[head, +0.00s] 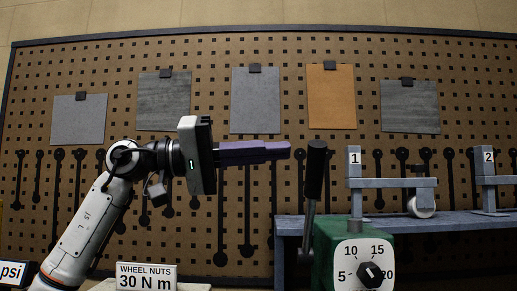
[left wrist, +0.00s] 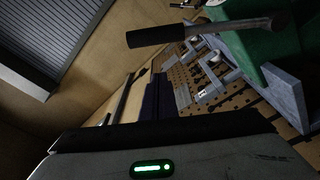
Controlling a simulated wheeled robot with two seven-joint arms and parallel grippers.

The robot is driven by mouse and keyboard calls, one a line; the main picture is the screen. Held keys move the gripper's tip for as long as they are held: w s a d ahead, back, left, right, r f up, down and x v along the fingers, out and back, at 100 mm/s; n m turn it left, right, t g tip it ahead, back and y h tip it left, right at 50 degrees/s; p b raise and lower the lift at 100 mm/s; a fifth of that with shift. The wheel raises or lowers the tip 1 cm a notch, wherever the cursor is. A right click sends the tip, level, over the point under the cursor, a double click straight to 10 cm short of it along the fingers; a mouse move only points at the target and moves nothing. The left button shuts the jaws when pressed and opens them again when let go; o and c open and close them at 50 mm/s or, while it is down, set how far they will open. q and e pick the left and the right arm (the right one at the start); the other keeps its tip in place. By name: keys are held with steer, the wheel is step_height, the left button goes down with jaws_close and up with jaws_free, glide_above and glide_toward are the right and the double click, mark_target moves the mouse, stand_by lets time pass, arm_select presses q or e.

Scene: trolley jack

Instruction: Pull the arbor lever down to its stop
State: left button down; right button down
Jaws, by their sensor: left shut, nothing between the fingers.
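The lever has a black grip (head: 315,170) on a grey rod (head: 308,232) and stands nearly upright beside a green body (head: 326,238). In the left wrist view the black grip (left wrist: 155,36) and its rod cross the top, joining the green body (left wrist: 265,45) at the right. My left gripper (head: 289,151) has purple fingers, shut and empty. They point right, with their tips just left of the grip's upper part in the head view, seemingly apart from it. The fingers (left wrist: 156,95) also show in the left wrist view. My right gripper is out of view.
A dial (head: 370,274) marked 5 to 20 is on the green body's front. A grey bench (head: 450,221) carries numbered stands 1 (head: 355,180) and 2 (head: 489,182). A "WHEEL NUTS 30 N m" sign (head: 146,276) stands low left. A pegboard (head: 230,60) with hung sheets is behind.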

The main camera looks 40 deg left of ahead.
arm_select(q)
steer(key=d, duration=0.1)
steer(key=d+f, duration=0.1)
steer(key=d, duration=0.1)
steer(key=d+f, duration=0.1)
steer(key=shift+w+d, duration=0.3)
steer(key=shift+d, duration=0.1)
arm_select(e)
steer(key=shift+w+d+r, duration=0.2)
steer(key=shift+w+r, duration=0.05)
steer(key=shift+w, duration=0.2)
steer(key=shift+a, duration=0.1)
